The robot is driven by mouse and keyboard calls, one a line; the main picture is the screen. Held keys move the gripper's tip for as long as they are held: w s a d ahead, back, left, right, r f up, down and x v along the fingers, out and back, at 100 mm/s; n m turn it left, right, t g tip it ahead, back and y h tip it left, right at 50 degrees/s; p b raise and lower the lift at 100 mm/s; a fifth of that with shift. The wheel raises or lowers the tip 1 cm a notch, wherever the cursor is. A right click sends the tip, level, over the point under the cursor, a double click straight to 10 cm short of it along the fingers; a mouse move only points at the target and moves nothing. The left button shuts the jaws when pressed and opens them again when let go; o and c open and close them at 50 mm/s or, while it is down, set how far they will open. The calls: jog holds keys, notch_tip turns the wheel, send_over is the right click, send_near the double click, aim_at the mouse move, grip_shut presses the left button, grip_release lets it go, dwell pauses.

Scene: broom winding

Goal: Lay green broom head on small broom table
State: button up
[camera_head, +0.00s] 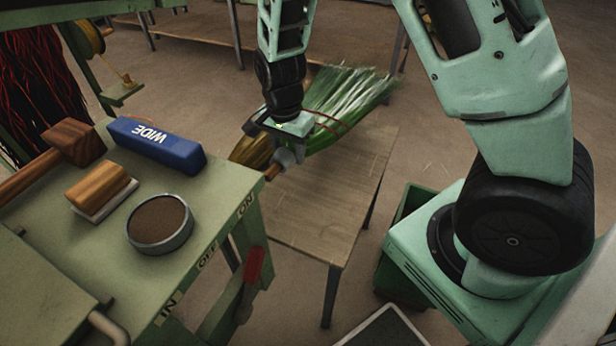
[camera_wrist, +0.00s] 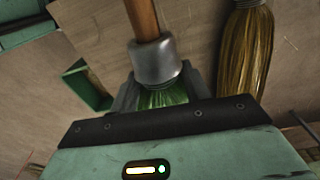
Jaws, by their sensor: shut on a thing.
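My gripper (camera_head: 283,140) is shut on the green broom head. The broom head (camera_head: 352,92) has green bristles bound with red cord, fanning to the far right. In the wrist view its grey collar (camera_wrist: 154,62) and brown wooden stick (camera_wrist: 143,18) show, with my fingers at the bristle roots just behind the collar. The small broom table (camera_head: 320,225) is a low wooden top on thin dark legs beneath the broom head. I cannot tell for sure whether the head touches the tabletop; the gripper hides part of it.
A straw-coloured broom (camera_head: 250,150) lies beside the green one, also in the wrist view (camera_wrist: 245,55). The green machine bench (camera_head: 215,205) at left carries a blue WIDE block (camera_head: 156,144), a round tin (camera_head: 160,222), a wooden block and a mallet. The tabletop's near part is clear.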

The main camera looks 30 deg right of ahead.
jog(key=a+f+m+b, duration=0.1)
jog(key=b, duration=0.1)
jog(key=f+m+b, duration=0.1)
jog(key=f+m, duration=0.1)
jog(key=shift+a+b, duration=0.35)
jog(key=shift+m, duration=0.3)
notch_tip(320, 180, down, 10)
jog(key=shift+r+b, duration=0.1)
jog(key=shift+b, duration=1)
jog(key=o, duration=1.3)
jog(key=shift+o, duration=0.3)
jog(key=shift+s, duration=0.1)
jog(key=r+p, duration=0.1)
jog(key=r, duration=0.5)
jog(key=r+p, duration=0.1)
jog(key=r, duration=0.5)
jog(key=shift+s+a+p, duration=0.1)
jog(key=shift+a+p, duration=0.1)
jog(key=shift+p, duration=0.2)
